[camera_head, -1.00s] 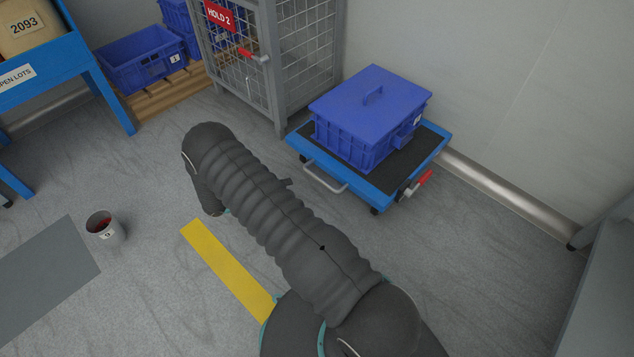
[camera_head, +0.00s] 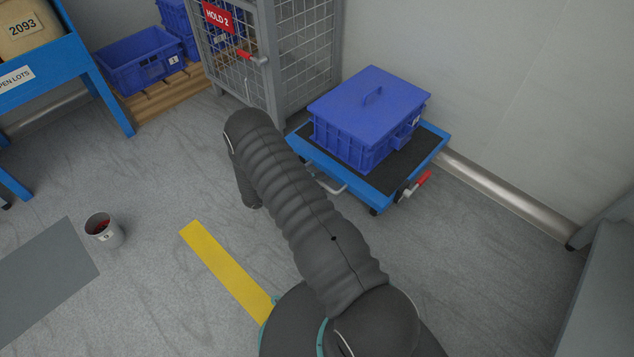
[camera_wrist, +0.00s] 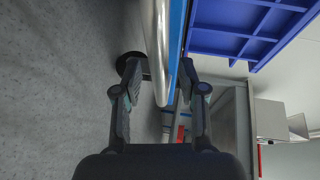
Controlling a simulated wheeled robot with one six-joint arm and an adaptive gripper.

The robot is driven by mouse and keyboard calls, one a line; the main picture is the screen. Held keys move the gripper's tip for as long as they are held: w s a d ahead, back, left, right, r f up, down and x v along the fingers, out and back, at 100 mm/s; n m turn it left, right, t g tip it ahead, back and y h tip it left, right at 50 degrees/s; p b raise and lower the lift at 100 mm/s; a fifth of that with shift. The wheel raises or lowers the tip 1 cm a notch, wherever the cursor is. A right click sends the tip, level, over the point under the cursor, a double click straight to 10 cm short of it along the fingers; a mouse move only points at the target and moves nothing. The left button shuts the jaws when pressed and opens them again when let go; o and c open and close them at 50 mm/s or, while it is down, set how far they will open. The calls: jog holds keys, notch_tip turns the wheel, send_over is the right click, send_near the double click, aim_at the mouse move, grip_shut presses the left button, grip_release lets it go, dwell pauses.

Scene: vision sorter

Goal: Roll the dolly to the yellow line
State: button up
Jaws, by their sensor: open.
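The dolly (camera_head: 410,165) is a low blue frame with a dark top, standing by the wall in the head view. A lidded blue crate (camera_head: 365,115) sits on it. Its grey metal handle (camera_head: 330,186) faces my arm, which partly covers it. The yellow line (camera_head: 225,268) is on the floor to the left of my arm; its lower end meets my base in the picture. In the wrist view my gripper (camera_wrist: 160,78) is open, and the handle (camera_wrist: 158,35) shows between its fingers, not gripped. The gripper is hidden in the head view.
A red-handled lever (camera_head: 423,180) sticks out at the dolly's front right. A wire cage (camera_head: 300,55) marked HOLD 2 stands close behind left. A small bucket (camera_head: 105,232) and a grey mat (camera_head: 45,280) lie left of the line. Floor between dolly and line is mostly clear.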

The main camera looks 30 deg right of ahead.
jog(key=shift+d, duration=0.35)
grip_shut()
